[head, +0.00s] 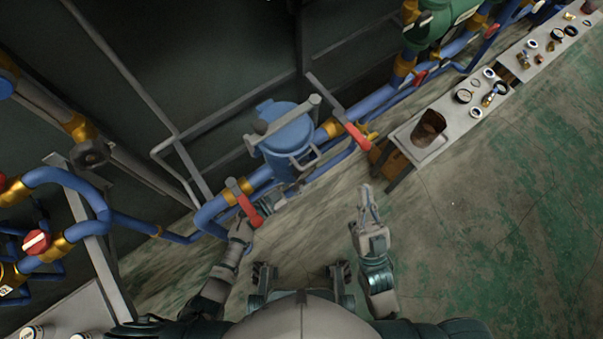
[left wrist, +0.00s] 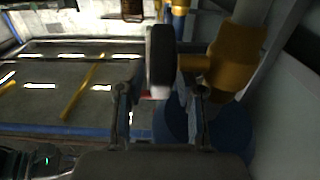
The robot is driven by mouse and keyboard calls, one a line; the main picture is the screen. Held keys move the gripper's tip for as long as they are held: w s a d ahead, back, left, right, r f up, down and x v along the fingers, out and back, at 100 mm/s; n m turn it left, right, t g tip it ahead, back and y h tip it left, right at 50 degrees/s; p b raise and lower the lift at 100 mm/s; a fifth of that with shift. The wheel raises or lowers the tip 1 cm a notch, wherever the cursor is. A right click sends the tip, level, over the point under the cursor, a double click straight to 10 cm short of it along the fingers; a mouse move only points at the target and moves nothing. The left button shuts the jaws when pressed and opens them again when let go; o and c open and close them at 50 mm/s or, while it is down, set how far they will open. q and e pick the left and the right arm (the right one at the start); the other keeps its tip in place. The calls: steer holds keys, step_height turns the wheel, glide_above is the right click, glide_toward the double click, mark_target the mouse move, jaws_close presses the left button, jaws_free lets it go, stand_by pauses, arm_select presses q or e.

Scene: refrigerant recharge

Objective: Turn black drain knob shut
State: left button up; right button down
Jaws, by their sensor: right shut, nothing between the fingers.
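The black drain knob (left wrist: 160,55) shows edge-on in the left wrist view, on a brass fitting (left wrist: 194,63). Its lower end shows between the two spread fingertips of my left gripper (left wrist: 162,92); I cannot tell whether either finger touches it. In the head view my left gripper (head: 274,202) is low beside the blue filter housing (head: 290,138), partly hidden by a red-handled lever (head: 243,203). I cannot make out the drain knob there. My right gripper (head: 367,196) is shut and empty over the floor, right of the housing.
Another red-handled lever (head: 357,136) stands right of the housing. Blue pipes (head: 230,201) run diagonally along the wall. A grey bench (head: 455,112) with gauges and fittings is at the upper right. The green floor (head: 500,200) at the right is clear.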

arm_select(q)
steer(key=shift+a, duration=0.4)
steer(key=c, duration=0.4)
steer(key=shift+a, duration=0.25)
jaws_close()
steer(key=shift+d+r, duration=0.15)
steer(key=shift+d, duration=0.25)
steer(key=shift+w+d+r+y+p, duration=0.2)
steer(key=shift+d+r+y+p, duration=0.1)
steer(key=shift+p, duration=0.85)
steer(key=shift+a+f+g+y+p, duration=0.2)
steer(key=shift+g+y+p, duration=0.15)
steer(key=shift+p, duration=0.6)
steer(key=shift+d+f, duration=0.1)
steer(key=shift+d, duration=0.05)
arm_select(e)
step_height(320, 180, down, 9)
steer(key=w+n+g+h, duration=0.1)
steer(key=w+g, duration=0.1)
steer(key=g, duration=0.6)
steer(key=shift+w+r, duration=0.15)
steer(key=shift+w, duration=0.1)
steer(key=shift+a, duration=0.1)
arm_select(q)
steer(key=o, duration=0.8)
jaws_free()
steer(key=shift+f, duration=0.1)
arm_select(e)
steer(key=shift+a, duration=0.15)
